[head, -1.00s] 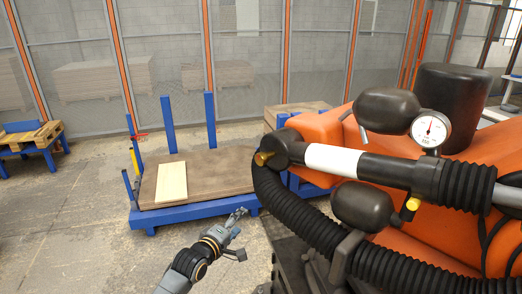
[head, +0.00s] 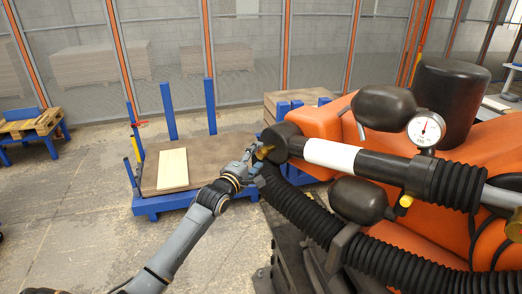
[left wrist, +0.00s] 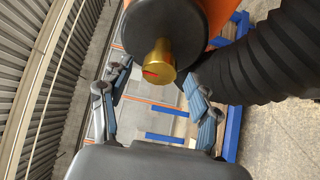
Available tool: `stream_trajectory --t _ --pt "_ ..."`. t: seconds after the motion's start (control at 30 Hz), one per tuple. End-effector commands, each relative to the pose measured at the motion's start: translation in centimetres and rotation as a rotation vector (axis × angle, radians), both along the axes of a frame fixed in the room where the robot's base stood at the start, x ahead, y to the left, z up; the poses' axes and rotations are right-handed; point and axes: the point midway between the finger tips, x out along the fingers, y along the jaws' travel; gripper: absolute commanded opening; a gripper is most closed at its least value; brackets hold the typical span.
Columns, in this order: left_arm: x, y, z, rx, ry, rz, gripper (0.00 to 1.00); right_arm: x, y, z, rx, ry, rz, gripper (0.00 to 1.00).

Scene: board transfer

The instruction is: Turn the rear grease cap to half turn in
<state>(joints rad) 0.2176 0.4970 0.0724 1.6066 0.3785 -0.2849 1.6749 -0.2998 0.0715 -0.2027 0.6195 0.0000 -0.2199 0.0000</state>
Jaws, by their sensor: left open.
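The brass grease cap (head: 264,152) sticks out of the black end (head: 281,142) of the machine's horizontal tube. In the left wrist view the cap (left wrist: 160,59) shows a red mark on its face, pointing left. My left gripper (head: 252,160) is beside the cap in the head view and partly overlaps it. In the left wrist view the gripper (left wrist: 155,77) is open, with a finger on each side of the cap and visible gaps between. Whether the fingertips reach as far as the cap is hard to tell. My right gripper is not in view.
A black corrugated hose (head: 300,212) runs just below the cap, and it is close to the right finger in the left wrist view (left wrist: 255,55). The orange machine body (head: 455,235) fills the right. A blue cart (head: 165,205) with a pale board (head: 173,169) stands behind my left arm.

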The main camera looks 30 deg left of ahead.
Motion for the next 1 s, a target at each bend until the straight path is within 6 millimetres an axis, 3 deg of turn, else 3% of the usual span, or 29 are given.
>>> stream_trajectory --t 0.2,0.6,0.67,0.9,1.0 --pt "2.5 0.2 0.1 0.001 -0.001 0.0 0.62 0.0 -0.5 0.6 -0.006 0.0 0.001 0.83" --pt "3.1 0.3 0.0 0.001 0.0 0.0 0.62 0.1 -1.0 0.7 -0.012 -0.001 0.0 0.83" --pt "3.1 0.3 0.0 0.001 0.0 0.0 0.54 0.1 -1.0 0.7 -0.012 -0.001 0.0 0.83" --pt "3.1 0.3 0.0 0.001 0.0 0.0 0.07 0.1 -1.0 0.7 -0.012 -0.002 0.0 0.83" --pt "3.1 0.2 0.0 0.002 0.0 0.0 0.06 0.1 -1.0 0.7 -0.012 -0.002 0.0 0.83"
